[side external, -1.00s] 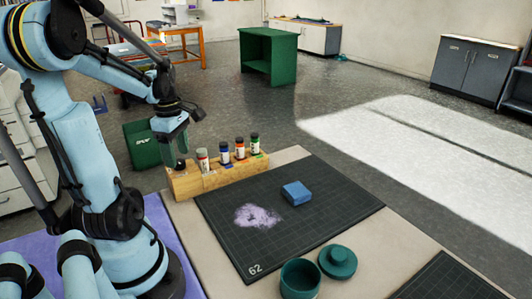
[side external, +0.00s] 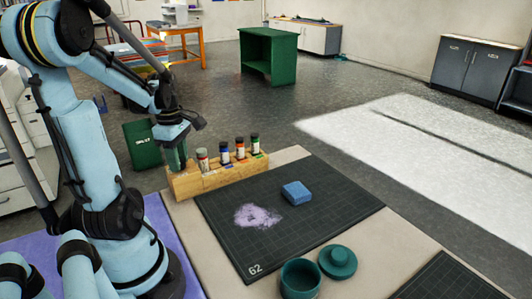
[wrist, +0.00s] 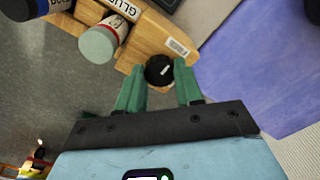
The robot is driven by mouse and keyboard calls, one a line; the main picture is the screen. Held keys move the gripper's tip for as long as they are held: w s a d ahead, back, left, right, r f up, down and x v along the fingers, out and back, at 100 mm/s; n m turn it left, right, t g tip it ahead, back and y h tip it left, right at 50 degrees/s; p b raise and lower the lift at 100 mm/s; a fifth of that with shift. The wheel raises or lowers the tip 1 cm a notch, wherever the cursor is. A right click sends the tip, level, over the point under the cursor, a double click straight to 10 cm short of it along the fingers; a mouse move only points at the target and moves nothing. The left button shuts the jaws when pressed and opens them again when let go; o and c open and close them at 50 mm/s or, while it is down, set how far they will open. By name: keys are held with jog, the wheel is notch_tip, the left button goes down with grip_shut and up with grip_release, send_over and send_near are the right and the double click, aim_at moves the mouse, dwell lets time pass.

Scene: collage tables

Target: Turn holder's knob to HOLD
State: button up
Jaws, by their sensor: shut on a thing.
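The wooden holder (side external: 222,178) stands at the back left edge of the table, with several small bottles in its row. Its black round knob (wrist: 159,70) sits at the holder's end and bears a small white mark. My gripper (side external: 178,166) points down at the holder's left end. In the wrist view its green fingers (wrist: 159,80) lie on either side of the knob, shut on it. In the side view the fingers hide the knob. I cannot read a HOLD label in either view.
A grey-capped bottle (wrist: 98,44) stands close to the knob. A dark cutting mat (side external: 320,215) carries a blue block (side external: 296,193) and a purple powder patch (side external: 257,216). A teal pot (side external: 300,280) and its lid (side external: 338,262) are at the front.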

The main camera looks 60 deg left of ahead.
jog(key=shift+m, duration=0.3)
jog(key=m, duration=0.3)
jog(key=shift+m, duration=0.4)
jog(key=m, duration=1.3)
jog(key=shift+m, duration=0.4)
jog(key=o, duration=1)
jog(key=shift+o, duration=0.2)
